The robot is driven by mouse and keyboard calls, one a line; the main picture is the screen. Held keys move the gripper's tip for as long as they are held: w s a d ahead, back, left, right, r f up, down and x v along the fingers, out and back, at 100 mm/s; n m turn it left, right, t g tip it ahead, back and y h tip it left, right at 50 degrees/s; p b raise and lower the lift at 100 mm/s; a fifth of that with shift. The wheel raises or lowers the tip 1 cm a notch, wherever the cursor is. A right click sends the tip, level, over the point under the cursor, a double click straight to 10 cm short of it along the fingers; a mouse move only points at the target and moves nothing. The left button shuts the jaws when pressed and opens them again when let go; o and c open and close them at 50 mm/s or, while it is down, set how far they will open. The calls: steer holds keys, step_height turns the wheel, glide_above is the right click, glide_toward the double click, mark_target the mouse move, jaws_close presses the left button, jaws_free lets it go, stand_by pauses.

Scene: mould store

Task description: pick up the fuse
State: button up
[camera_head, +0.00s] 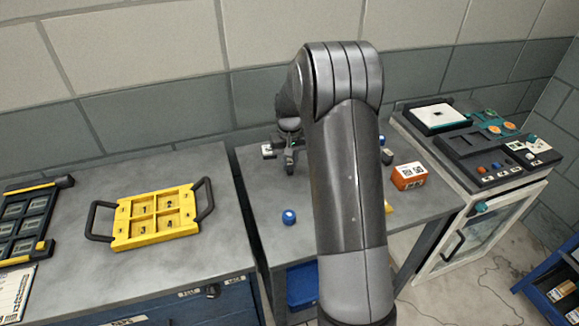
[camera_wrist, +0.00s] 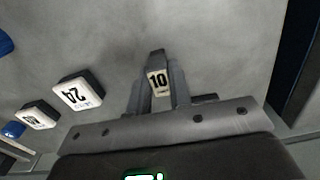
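The fuse (camera_wrist: 158,83) is a small dark piece with a pale label reading 10. In the wrist view it sits between the two fingers of my gripper (camera_wrist: 159,88), which lie close against both its sides. In the head view my gripper (camera_head: 290,166) points down at the back left of the grey table (camera_head: 262,205), and the fuse cannot be made out there. Whether the fuse still touches the table is unclear.
A block marked 24 (camera_wrist: 80,93) and another labelled block (camera_wrist: 38,116) lie left of my gripper. A blue round piece (camera_head: 289,216) and an orange box (camera_head: 408,176) are on the table. A yellow tray (camera_head: 122,228) stands on the left bench. My arm hides the table's middle.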

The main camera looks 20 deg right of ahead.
jaws_close()
